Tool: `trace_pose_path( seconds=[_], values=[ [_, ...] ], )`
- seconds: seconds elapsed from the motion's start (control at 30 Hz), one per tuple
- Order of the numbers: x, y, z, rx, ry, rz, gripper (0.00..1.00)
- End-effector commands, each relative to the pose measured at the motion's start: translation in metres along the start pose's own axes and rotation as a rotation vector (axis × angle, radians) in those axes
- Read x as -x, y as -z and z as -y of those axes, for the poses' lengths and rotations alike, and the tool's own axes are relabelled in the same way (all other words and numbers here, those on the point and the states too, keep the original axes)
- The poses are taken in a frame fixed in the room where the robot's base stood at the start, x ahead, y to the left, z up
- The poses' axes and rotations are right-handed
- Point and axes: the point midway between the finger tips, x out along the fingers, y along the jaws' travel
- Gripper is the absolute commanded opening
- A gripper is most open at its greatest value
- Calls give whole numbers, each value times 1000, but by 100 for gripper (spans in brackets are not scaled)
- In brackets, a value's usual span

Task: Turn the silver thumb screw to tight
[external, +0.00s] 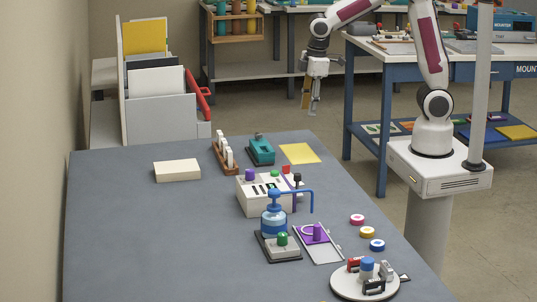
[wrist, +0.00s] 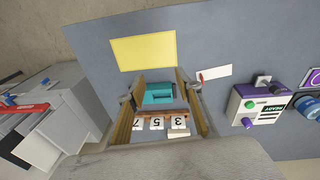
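I cannot surely pick out the silver thumb screw in either view. A small silver-grey part (external: 386,270) stands on the round white plate (external: 345,289) at the table's front right, but it is too small to tell what it is. My gripper (external: 310,108) hangs pointing down beyond the table's far edge, well away from that plate. In the wrist view my gripper (wrist: 161,93) has its two fingers spread apart with nothing held between them. The teal device (wrist: 158,96) shows between the fingers, farther off.
A white control box (external: 252,203) with buttons, a blue pump bottle (external: 273,223) and a purple-knobbed tray (external: 318,245) crowd the table's right side. A rack of number cards (external: 226,160) and a yellow sheet (external: 300,153) lie at the back. The table's left front is clear.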

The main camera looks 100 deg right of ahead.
Motion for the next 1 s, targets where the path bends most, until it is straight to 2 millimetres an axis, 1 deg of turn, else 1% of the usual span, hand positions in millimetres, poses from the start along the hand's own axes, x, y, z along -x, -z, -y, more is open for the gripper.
trace_pose_path(
  seconds=[0.3, 1.0],
  values=[
    [16, -19, 17, -53, 3, -21, 35],
    [43, -59, 51, -140, 12, -72, 35]
  ],
)
